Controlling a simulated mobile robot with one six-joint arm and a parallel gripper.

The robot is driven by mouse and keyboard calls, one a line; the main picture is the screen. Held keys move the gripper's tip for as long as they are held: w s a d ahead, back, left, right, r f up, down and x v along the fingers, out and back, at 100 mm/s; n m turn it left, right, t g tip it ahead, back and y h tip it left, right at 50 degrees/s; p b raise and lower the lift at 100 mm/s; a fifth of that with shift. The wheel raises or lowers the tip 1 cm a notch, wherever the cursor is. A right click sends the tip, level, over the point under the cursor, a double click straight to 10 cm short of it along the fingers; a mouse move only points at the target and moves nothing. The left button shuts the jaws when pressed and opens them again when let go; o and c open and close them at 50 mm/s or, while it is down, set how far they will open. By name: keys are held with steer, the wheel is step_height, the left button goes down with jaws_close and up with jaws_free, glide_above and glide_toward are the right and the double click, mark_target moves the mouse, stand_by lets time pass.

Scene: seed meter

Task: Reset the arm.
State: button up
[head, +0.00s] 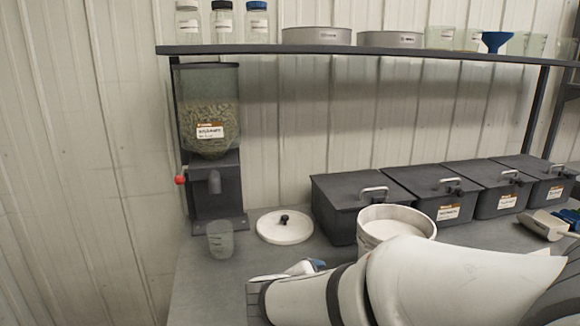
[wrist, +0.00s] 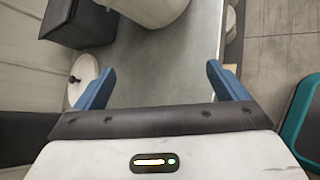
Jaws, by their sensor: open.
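My gripper (wrist: 154,86) shows in the wrist view with its two blue fingers wide apart. Nothing is between them, and the grey counter lies below. In the head view my white arm stretches across the lower right, in front of the counter. Only a small blue part of the gripper shows there, near the arm's lower left end, and the fingertips are mostly hidden.
A seed dispenser (head: 209,130) with a red knob stands at the counter's left. A clear measuring cup (head: 220,240) sits below its spout. A white lid (head: 285,227), an open white bucket (head: 396,225) and several lidded black bins (head: 360,190) stand along the counter (head: 205,285). A shelf (head: 350,50) runs above.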

steer(key=s+d+r+m+g+y+p, duration=0.2)
steer(key=s+d+m+g+y, duration=0.1)
steer(key=s+m, duration=0.4)
steer(key=s+d+r+m+g+y+p, duration=0.1)
steer(key=s+d+m+g+y+p, duration=0.2)
steer(key=s+m, duration=0.5)
steer(key=d+m, duration=0.1)
steer(key=m, duration=0.4)
steer(key=shift+d+r+m+y, duration=0.2)
steer(key=shift+r+m+y, duration=0.1)
steer(key=shift+r+y, duration=0.1)
